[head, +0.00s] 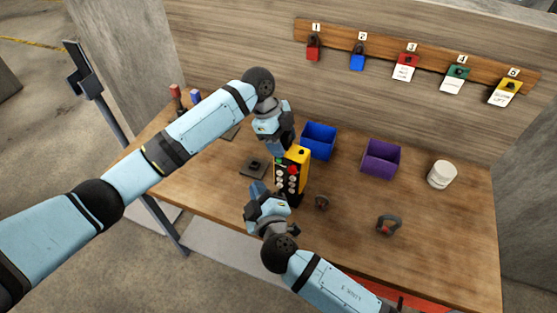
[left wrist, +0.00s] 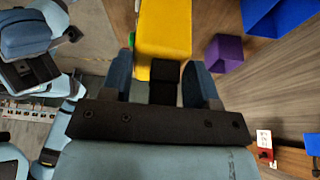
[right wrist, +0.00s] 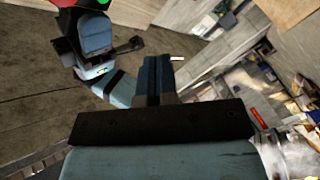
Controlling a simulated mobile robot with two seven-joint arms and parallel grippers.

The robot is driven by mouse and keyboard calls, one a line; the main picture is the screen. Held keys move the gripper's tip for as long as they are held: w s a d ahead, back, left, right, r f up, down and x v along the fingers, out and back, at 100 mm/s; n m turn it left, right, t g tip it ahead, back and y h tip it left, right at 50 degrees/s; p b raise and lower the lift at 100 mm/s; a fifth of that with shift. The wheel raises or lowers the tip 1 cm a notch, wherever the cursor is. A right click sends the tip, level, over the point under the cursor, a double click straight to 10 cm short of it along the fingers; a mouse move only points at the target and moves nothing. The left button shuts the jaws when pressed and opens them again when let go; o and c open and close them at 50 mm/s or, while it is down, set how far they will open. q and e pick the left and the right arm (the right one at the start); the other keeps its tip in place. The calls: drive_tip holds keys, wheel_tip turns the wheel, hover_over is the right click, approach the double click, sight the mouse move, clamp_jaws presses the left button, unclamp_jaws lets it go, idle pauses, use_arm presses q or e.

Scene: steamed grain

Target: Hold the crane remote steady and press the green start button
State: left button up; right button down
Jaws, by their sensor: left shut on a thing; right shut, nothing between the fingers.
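The crane remote (head: 302,172) is yellow with a black button face and stands roughly upright over the table. Its green button (head: 279,161) sits high on the face, near a red one (head: 293,169). My left gripper (head: 280,148) is shut on the remote's upper back end; in the left wrist view the yellow body (left wrist: 163,40) extends beyond the fingers (left wrist: 162,80). My right gripper (head: 257,188) is shut and empty, left of and in front of the button face, apart from it. Its closed fingertips (right wrist: 157,62) show in the right wrist view, with the remote only partly visible at the top edge.
A blue bin (head: 318,141), a purple bin (head: 380,158) and a white round container (head: 442,174) stand toward the back of the table (head: 440,235). A dark square stand (head: 253,168) and shackles (head: 388,224) lie nearby. Numbered padlocks hang on the wall board (head: 385,52).

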sight(274, 168)
drive_tip(key=w+d, duration=0.2)
drive_tip(key=w, duration=0.3)
drive_tip(key=shift+w+d, duration=0.2)
drive_tip(key=shift+w, duration=0.05)
drive_tip(key=shift+w, duration=0.1)
idle(1.8)
drive_tip(key=shift+w+d, duration=0.15)
drive_tip(key=shift+w, duration=0.1)
drive_tip(key=shift+w+d, duration=0.2)
drive_tip(key=shift+w, duration=0.25)
idle(0.8)
drive_tip(key=shift+s, duration=0.1)
drive_tip(key=shift+s+a, duration=0.35)
drive_tip(key=shift+s, duration=0.35)
drive_tip(key=shift+s+a, duration=0.35)
drive_tip(key=shift+s, duration=0.4)
drive_tip(key=shift+s+a, duration=0.3)
drive_tip(key=shift+s, duration=0.5)
drive_tip(key=shift+s+a, duration=0.35)
drive_tip(key=shift+s, duration=0.4)
drive_tip(key=c, duration=1.8)
unclamp_jaws()
drive_tip(key=shift+c, duration=0.2)
